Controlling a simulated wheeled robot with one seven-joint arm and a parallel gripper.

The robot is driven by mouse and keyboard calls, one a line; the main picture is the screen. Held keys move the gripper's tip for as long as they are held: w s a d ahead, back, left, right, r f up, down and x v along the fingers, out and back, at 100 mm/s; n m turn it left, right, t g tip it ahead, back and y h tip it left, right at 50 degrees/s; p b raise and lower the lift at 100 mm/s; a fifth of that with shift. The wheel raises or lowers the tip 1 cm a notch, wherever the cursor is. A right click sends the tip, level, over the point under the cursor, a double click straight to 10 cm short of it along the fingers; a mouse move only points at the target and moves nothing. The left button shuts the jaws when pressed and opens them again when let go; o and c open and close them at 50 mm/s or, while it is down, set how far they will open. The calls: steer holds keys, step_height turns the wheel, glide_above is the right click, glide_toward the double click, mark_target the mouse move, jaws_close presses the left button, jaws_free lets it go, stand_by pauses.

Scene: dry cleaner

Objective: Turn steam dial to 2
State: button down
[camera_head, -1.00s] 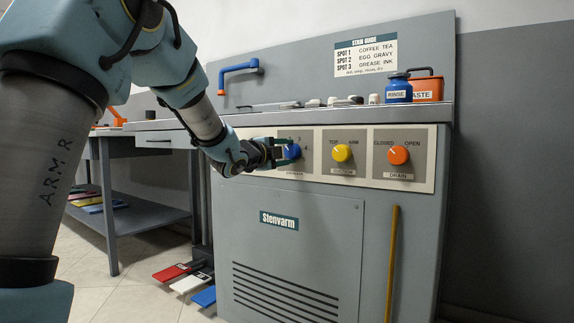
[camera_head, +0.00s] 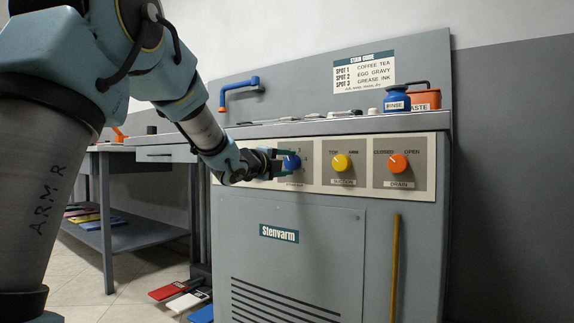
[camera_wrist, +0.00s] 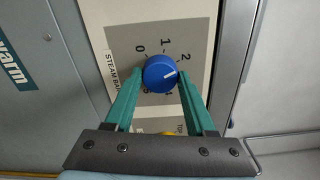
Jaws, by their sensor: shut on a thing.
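The blue steam dial (camera_head: 291,162) is the leftmost knob on the cream control panel of the grey Stenvarm machine. In the wrist view the dial (camera_wrist: 160,74) sits between the green fingertips of my gripper (camera_wrist: 161,76), which is shut on it from both sides. The panel appears turned sideways there. The dial's white pointer line aims right and slightly up, close to the direction of the 2 mark. The 0, 1 and 2 show, while a finger partly hides the marks beyond. In the head view my gripper (camera_head: 280,163) reaches the dial from the left.
A yellow suction dial (camera_head: 341,162) and an orange drain dial (camera_head: 398,163) sit to the right. A blue rinse bottle (camera_head: 397,99) and an orange waste container (camera_head: 426,99) stand on top. Coloured pedals (camera_head: 184,300) lie low at the left.

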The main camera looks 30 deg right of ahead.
steer(key=shift+c, duration=1.1)
jaws_free()
steer(key=p+v, duration=0.2)
steer(key=v, duration=0.8)
steer(key=shift+s+a, duration=0.2)
steer(key=shift+a, duration=0.15)
